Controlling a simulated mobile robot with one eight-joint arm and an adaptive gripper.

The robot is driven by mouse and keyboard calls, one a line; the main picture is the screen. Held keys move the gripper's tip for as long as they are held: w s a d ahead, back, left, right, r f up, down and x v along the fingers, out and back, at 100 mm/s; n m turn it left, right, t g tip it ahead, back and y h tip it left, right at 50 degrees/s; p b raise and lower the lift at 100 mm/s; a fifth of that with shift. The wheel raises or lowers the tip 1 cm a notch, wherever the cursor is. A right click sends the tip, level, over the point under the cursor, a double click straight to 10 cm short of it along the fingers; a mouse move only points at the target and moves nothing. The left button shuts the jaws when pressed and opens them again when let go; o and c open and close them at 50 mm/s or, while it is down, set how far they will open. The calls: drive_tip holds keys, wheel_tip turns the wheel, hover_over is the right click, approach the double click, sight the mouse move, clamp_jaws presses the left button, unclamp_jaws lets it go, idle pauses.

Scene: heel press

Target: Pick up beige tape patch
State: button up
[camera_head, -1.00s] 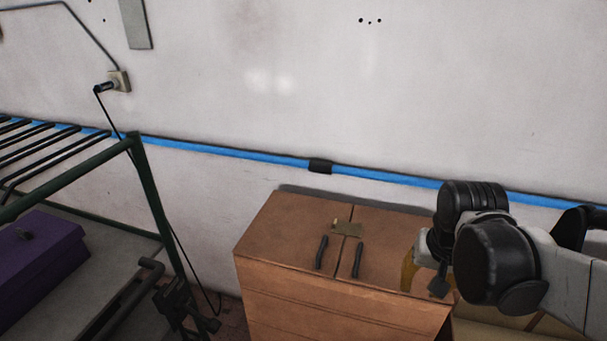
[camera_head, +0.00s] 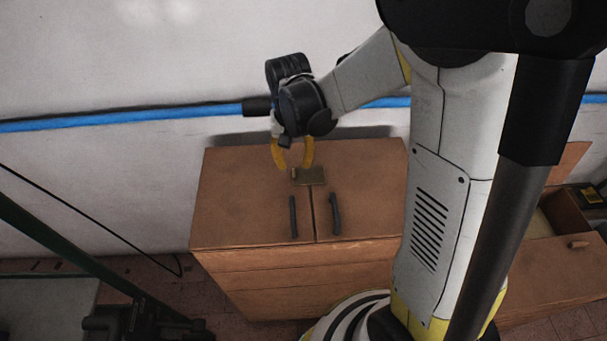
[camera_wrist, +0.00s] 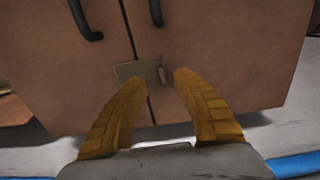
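The beige tape patch (camera_head: 314,175) is a small flat olive-beige rectangle across the seam between the two brown panels of the cabinet (camera_head: 250,205). In the wrist view the patch (camera_wrist: 130,71) lies just beyond the fingertips, slightly left of centre, with a small raised piece at its right end. My gripper (camera_head: 293,165) is open, its two curved yellow fingers apart and pointing at the patch. In the wrist view the gripper (camera_wrist: 158,78) has nothing between its fingers. I cannot tell whether the fingertips touch the panel.
Two dark handles, left (camera_head: 293,217) and right (camera_head: 335,214), stand on the panels near the patch. A blue pipe (camera_head: 120,119) runs along the wall behind. A dark green frame (camera_head: 70,245) is at the left. An open wooden drawer unit (camera_head: 550,265) is at the right.

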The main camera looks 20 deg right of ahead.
sight(294, 172)
drive_tip(key=f, duration=0.1)
drive_tip(key=f+b, duration=0.1)
drive_tip(key=f, duration=0.1)
drive_tip(key=f+b, duration=0.1)
drive_tip(key=f, duration=0.1)
drive_tip(key=shift+w+f, duration=0.1)
drive_tip(key=shift+w, duration=0.25)
clamp_jaws()
